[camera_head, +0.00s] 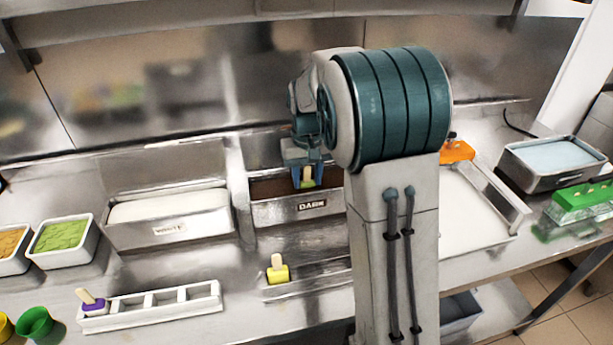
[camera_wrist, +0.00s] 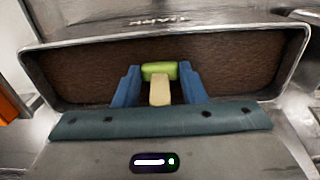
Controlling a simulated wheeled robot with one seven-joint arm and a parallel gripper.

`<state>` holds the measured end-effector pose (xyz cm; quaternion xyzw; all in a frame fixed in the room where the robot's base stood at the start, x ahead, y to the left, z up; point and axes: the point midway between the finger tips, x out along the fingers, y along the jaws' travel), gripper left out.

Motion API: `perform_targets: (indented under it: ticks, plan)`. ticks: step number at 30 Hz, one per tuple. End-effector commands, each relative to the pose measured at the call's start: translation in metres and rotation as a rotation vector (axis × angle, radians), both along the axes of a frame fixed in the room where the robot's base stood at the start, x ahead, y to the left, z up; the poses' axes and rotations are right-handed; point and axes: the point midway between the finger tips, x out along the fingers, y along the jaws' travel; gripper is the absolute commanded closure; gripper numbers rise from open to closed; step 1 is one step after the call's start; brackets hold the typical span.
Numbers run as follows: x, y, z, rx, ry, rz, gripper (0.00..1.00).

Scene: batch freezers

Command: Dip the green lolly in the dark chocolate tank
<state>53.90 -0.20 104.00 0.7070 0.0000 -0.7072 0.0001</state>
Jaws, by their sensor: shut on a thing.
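The green lolly (camera_head: 308,183) hangs stick up from my gripper (camera_head: 307,174) in the head view. My gripper is shut on its pale stick. The lolly is over the dark chocolate tank (camera_head: 285,214), which bears the label DARK. In the wrist view, the green lolly (camera_wrist: 158,71) shows past the blue fingers of my gripper (camera_wrist: 160,88), against the brown chocolate in the dark chocolate tank (camera_wrist: 200,28). Its whole green top face is visible. I cannot tell whether its lower end touches the chocolate.
Left of the dark tank stands a white chocolate tank (camera_head: 172,228). In front are a yellow lolly (camera_head: 278,270) on a metal tray and a white rack (camera_head: 150,307) with a purple lolly (camera_head: 93,302). My arm hides the dark tank's right end.

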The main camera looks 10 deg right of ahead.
Motion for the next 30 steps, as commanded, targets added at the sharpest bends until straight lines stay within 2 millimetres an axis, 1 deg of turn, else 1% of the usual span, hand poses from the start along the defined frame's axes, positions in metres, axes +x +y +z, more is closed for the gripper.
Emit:
perform_targets:
  ticks: [30]
  plan:
    - [0.0,0.0,0.061,0.0,0.0,0.0,0.83]
